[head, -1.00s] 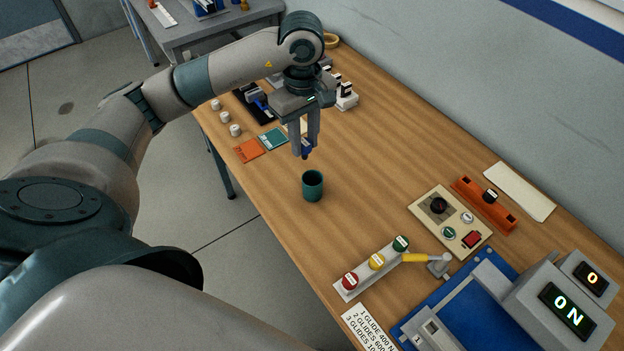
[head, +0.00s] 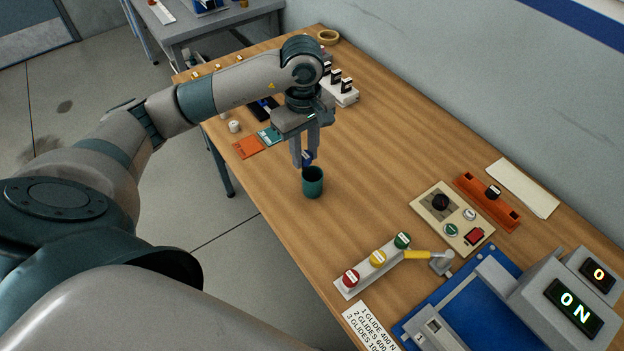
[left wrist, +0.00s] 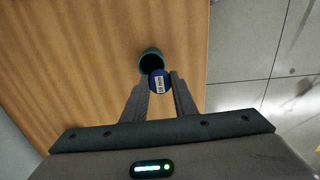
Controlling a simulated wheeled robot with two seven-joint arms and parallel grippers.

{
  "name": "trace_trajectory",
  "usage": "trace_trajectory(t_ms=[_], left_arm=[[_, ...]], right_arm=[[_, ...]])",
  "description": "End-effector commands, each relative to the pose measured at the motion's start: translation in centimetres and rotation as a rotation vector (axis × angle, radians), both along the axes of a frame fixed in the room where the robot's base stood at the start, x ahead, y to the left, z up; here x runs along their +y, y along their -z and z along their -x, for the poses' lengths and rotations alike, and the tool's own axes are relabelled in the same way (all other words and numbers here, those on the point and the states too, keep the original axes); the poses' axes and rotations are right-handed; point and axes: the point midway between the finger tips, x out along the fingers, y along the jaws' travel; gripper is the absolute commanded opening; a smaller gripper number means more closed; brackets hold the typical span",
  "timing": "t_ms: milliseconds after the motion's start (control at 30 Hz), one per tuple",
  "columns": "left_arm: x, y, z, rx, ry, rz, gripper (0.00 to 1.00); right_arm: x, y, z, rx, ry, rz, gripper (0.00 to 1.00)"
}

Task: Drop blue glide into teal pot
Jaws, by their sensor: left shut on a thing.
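The teal pot (head: 313,184) stands upright on the wooden table, with a dark open mouth. It also shows in the left wrist view (left wrist: 150,56). My left gripper (head: 304,159) is shut on the blue glide (head: 308,157), just above the pot's back rim in the head view. In the left wrist view the blue glide (left wrist: 159,83) sits between the fingertips, with a white label facing the camera. It overlaps the near edge of the pot's mouth there. Whether glide and pot touch cannot be told. My right gripper is not in view.
An orange card (head: 248,147) and a teal card (head: 270,136) lie behind the pot, near a white glide (head: 234,127). A strip with red, yellow and green buttons (head: 377,261) lies in front. A control panel (head: 453,218) is at right. The table between is clear.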

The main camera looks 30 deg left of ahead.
Motion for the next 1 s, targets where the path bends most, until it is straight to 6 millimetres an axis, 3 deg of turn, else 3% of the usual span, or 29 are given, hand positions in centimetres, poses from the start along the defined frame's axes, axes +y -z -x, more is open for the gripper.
trace_trajectory(t_ms=[100, 133, 200, 667, 1000], left_arm=[[0.0, 0.0, 0.0, 0.000, 0.000, 0.000, 0.06], [0.0, 0.0, 0.0, 0.000, 0.000, 0.000, 0.33], [0.0, 0.0, 0.0, 0.000, 0.000, 0.000, 0.47], [0.0, -0.5, -0.1, -0.002, -0.001, 0.001, 0.47], [0.0, -4.4, -0.2, -0.006, 0.000, 0.001, 0.47]], right_arm=[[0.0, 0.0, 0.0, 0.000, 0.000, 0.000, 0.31], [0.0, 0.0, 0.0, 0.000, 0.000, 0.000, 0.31], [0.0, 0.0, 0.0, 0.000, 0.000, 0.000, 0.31], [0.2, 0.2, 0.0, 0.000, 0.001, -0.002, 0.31], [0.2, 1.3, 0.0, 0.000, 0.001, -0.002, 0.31]])
